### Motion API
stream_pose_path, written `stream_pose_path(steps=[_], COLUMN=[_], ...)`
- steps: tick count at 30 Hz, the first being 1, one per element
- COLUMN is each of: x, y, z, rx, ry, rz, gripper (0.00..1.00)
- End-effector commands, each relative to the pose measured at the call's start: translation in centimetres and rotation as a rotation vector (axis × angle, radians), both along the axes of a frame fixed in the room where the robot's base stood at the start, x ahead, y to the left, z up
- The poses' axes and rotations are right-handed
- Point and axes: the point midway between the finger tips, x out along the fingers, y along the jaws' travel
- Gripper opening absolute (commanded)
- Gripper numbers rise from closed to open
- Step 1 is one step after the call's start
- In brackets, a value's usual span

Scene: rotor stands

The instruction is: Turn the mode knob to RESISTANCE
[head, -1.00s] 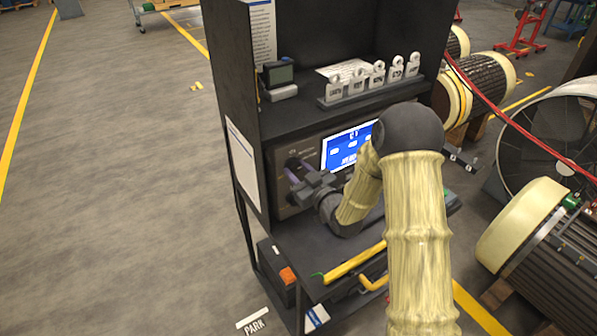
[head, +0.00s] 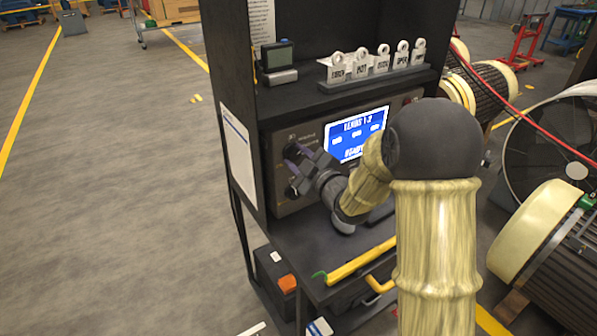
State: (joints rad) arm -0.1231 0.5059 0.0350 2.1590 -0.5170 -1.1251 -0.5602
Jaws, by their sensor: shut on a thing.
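The test instrument (head: 282,142) is a grey panel set in the black cabinet, with a lit blue screen (head: 357,134) showing white text too small to read surely. My gripper (head: 293,155) is at the panel's left side, left of the screen, shut on the mode knob. The fingers cover the knob, so its pointer and the RESISTANCE mark cannot be read. A second dark round knob (head: 291,192) shows just below the gripper. My arm reaches in from the right and hides part of the panel's right side.
A shelf above holds a row of labelled grey tags (head: 361,66) and a small meter (head: 278,58). A yellow tube (head: 358,263) lies along the front of the lower shelf. Large rotors (head: 545,225) stand at the right, with a red cable. Floor at left is clear.

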Motion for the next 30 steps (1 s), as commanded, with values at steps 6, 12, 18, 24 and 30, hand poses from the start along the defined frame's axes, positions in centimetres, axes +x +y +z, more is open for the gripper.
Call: stream_pose_path(steps=[6, 12, 18, 24, 30], x=[-0.01, 0.0, 0.0, 0.0, 0.0], y=[0.08, 0.05, 0.05, 0.06, 0.05], z=[-0.27, -0.09, 0.04, 0.05, 0.04], rx=[-0.092, -0.134, -0.141, -0.14, -0.14], ry=[-0.065, -0.09, -0.095, -0.094, -0.093], rz=[0.002, 0.001, 0.001, 0.001, 0.001], gripper=[0.11, 0.11, 0.11, 0.11, 0.56])
